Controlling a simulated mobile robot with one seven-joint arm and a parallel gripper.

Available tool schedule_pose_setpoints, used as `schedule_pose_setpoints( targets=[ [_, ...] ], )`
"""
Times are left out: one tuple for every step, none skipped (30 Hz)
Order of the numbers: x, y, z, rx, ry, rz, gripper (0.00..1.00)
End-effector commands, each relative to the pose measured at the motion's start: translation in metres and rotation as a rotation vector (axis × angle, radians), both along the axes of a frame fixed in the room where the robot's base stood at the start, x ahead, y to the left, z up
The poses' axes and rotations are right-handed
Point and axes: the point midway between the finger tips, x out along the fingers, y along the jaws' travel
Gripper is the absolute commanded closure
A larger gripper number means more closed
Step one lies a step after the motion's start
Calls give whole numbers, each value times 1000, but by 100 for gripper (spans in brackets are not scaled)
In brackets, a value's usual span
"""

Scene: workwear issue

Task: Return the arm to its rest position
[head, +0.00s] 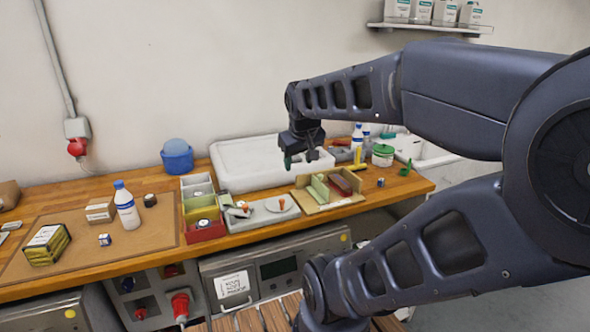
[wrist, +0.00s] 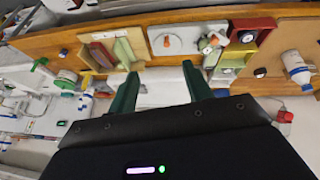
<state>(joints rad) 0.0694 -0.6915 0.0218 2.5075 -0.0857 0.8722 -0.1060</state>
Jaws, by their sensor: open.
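My gripper (head: 300,158) hangs at the end of my raised arm, above the back of the wooden workbench (head: 105,264). In the head view it is in front of the long white bin (head: 237,160). In the wrist view the two green fingers of my gripper (wrist: 160,88) stand apart, with nothing between them. The fingers look clear of the things on the bench.
A cardboard tray with dividers (head: 318,206), a grey plate with an orange knob (head: 277,206) and a sectioned box (head: 205,232) stand near the bench front. A white bottle (head: 127,208) and cartons stand on the brown mat (head: 80,268) at left. A shelf (head: 425,28) hangs upper right.

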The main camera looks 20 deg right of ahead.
Motion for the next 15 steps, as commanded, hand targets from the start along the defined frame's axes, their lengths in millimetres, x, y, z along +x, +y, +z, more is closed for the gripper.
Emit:
schedule_pose_setpoints(
  targets=[
    [-12, 9, -2, 44, 10, -16, 50],
    [-17, 14, -4, 68, 16, -29, 50],
    [-23, 18, -6, 94, 26, -41, 50],
    [-27, 21, -7, 109, 31, -49, 50],
    [-30, 23, -8, 122, 36, -56, 50],
    [-33, 25, -9, 132, 42, -61, 50],
    [-34, 26, -9, 138, 44, -64, 50],
    [-35, 26, -9, 141, 46, -66, 50],
    [-35, 26, -9, 144, 46, -68, 50],
    [-35, 26, -9, 144, 47, -68, 50],
    [-35, 26, -9, 144, 47, -68, 50],
    [-35, 26, -9, 143, 46, -69, 50],
    [-35, 26, -9, 143, 46, -68, 50],
    [-35, 26, -9, 143, 46, -68, 50],
    [-35, 26, -9, 142, 46, -68, 50]
  ],
)
